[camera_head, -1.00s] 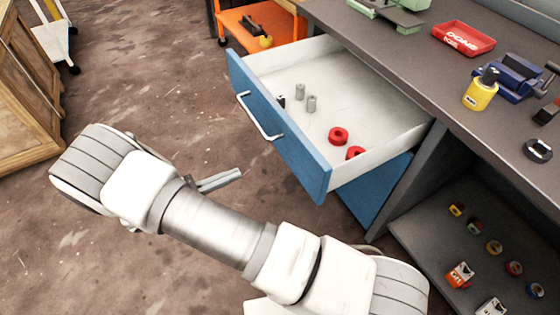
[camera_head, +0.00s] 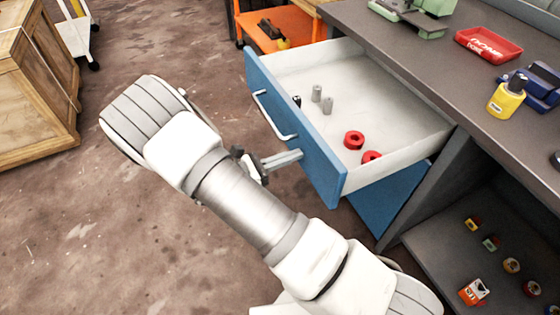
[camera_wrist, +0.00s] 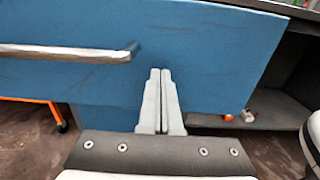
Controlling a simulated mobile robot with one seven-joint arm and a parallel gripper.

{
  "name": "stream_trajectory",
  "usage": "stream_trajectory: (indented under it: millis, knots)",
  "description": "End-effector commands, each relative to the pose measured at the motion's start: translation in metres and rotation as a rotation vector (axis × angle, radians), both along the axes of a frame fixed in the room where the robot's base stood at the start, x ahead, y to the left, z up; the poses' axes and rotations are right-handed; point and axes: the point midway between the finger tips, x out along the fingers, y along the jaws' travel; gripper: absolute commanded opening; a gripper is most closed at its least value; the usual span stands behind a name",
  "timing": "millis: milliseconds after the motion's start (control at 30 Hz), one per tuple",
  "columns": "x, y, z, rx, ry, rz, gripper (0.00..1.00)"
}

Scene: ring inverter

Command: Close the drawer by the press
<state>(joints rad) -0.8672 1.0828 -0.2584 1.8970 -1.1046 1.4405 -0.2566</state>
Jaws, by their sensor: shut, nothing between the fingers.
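The drawer (camera_head: 322,158) with a blue front is pulled far out from under the grey workbench in the head view. It holds red rings (camera_head: 354,140) and small grey cylinders (camera_head: 316,93). Its metal bar handle (camera_head: 273,116) also shows at the left in the wrist view (camera_wrist: 70,53). My gripper (camera_head: 298,155) is shut and empty, with its fingertips at the blue front, right of and below the handle's lower end. In the wrist view my fingers (camera_wrist: 160,72) point at the blue front (camera_wrist: 205,60). I cannot tell whether they touch it.
The workbench top (camera_head: 420,70) carries a green press (camera_head: 415,12), a red tray (camera_head: 488,43) and a yellow bottle (camera_head: 506,98). An open shelf (camera_head: 450,250) with small items lies below. A wooden crate (camera_head: 35,85) stands at the left.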

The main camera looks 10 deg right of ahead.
Motion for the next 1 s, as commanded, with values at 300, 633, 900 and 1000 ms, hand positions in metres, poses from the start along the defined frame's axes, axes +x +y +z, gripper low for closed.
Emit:
stream_trajectory:
  millis: [300, 633, 900, 1000]
  knots:
    - [0.000, -0.002, 0.000, 0.000, 0.000, 0.000, 0.00]
    - [0.006, -0.021, 0.002, -0.003, 0.000, -0.004, 0.00]
    - [0.023, -0.079, 0.003, -0.005, 0.002, -0.007, 0.00]
    - [0.032, -0.105, 0.003, -0.005, 0.002, -0.008, 0.00]
